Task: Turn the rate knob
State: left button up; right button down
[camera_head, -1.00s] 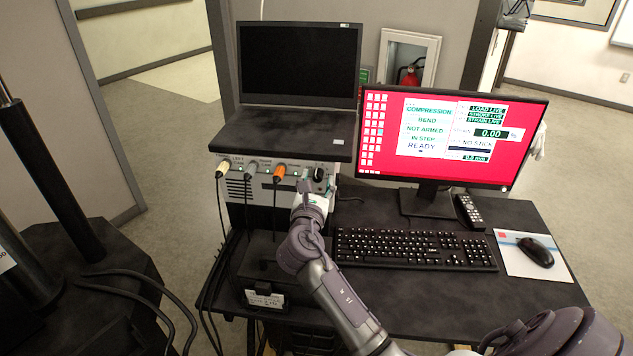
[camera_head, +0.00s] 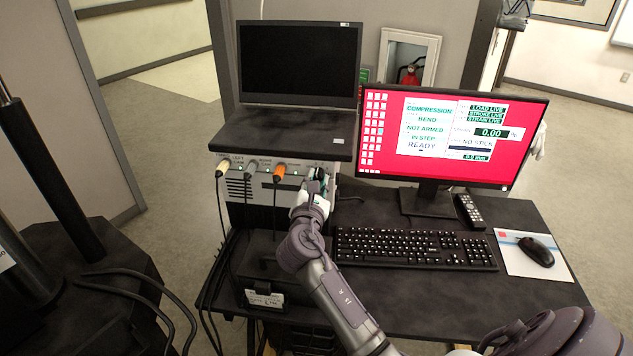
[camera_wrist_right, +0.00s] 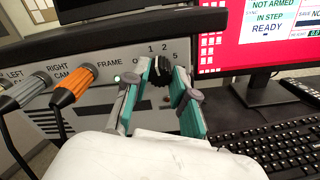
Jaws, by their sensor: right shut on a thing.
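The rate knob (camera_wrist_right: 160,75) is a black dial on the front of the grey control box (camera_wrist_right: 85,68), with printed numbers around it. In the right wrist view it sits between the teal-padded fingers of my right gripper (camera_wrist_right: 161,77), which is shut on it. In the head view my right gripper (camera_head: 317,184) is at the right end of the box front and largely hides the knob. The knob's exact setting cannot be read. My left gripper is not in view.
A laptop (camera_head: 298,65) rests on the box. Cables with an orange plug (camera_head: 279,172) and other plugs hang left of the knob. To the right are a monitor (camera_head: 450,135), keyboard (camera_head: 414,248), remote (camera_head: 470,211) and mouse (camera_head: 536,251). Some desk front is clear.

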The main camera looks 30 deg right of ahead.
jog(key=m+b, duration=0.1)
jog(key=m, duration=0.4)
jog(key=shift+f+m, duration=0.1)
jog(key=shift+m, duration=0.3)
jog(key=shift+b, duration=0.3)
jog(key=c, duration=0.9)
grip_release()
jog(key=shift+c, duration=0.2)
jog(key=shift+a, duration=0.1)
jog(key=v, duration=1.2)
